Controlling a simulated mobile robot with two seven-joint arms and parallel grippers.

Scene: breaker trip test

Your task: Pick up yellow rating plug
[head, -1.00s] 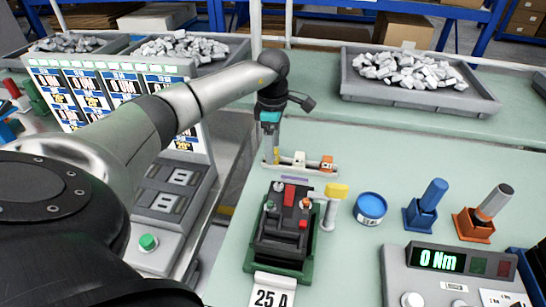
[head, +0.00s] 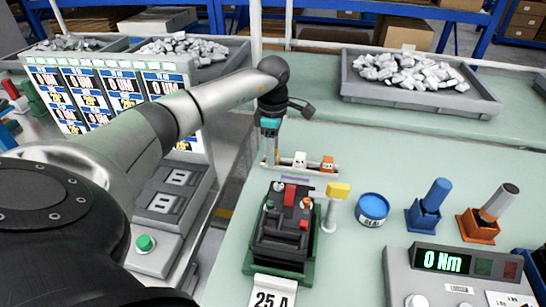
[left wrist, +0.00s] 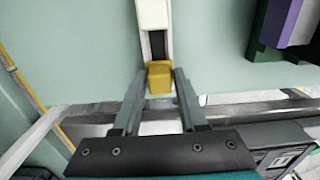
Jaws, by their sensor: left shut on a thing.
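The yellow rating plug (left wrist: 160,78) shows in the left wrist view between the two fingertips of my left gripper (left wrist: 159,80), which is shut on it. The plug is at the near end of the white plug rack (left wrist: 153,14). In the head view my left gripper (head: 270,160) points down at the left end of this rack, and its fingers hide the yellow plug. A white plug (head: 299,160) and an orange plug (head: 327,164) sit in the rack to its right. I cannot tell whether the yellow plug is still seated. My right gripper is not in view.
A black breaker in a green-edged fixture (head: 285,230) stands just in front of the rack, with a post with a yellow top (head: 338,190) beside it. A blue round tin (head: 371,209), blue and orange tool holders and a torque display (head: 437,260) stand to the right.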

